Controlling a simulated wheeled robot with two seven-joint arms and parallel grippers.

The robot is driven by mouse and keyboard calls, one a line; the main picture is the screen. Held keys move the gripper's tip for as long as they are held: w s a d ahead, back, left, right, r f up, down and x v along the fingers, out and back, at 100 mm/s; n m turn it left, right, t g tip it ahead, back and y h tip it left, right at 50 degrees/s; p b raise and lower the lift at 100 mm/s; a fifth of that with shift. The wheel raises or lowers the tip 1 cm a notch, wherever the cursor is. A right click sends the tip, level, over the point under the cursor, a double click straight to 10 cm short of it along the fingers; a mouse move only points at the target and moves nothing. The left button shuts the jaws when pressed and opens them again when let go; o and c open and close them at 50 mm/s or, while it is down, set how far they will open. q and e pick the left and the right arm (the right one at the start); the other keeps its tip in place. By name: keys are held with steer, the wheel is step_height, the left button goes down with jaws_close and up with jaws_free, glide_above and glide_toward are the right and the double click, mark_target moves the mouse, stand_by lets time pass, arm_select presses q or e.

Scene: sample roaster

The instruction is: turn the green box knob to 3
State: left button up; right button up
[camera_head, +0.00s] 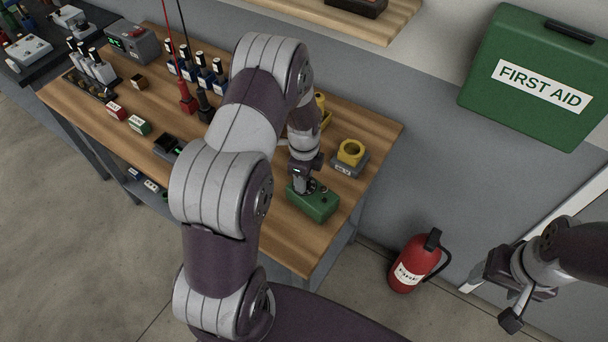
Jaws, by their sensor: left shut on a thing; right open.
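A small green box (315,204) stands on the wooden workbench near its front right edge. My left arm reaches over the bench, and my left gripper (307,187) points down at the top of the green box, shut on its knob. The knob is mostly hidden by the gripper, and its scale and setting cannot be read. My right gripper (511,300) is off the bench at the lower right, open and empty.
Small bottles, red and black probes (187,101), and small boxes crowd the bench's left half. A fire extinguisher (414,264) stands on the floor. A first aid case (533,79) hangs on the wall.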

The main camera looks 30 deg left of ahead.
arm_select(q)
steer(key=o, duration=1.1)
steer(key=shift+c, duration=0.2)
steer(key=shift+r, duration=0.4)
step_height(320, 180, up, 12)
steer(key=b, duration=0.2)
steer(key=shift+b, duration=0.4)
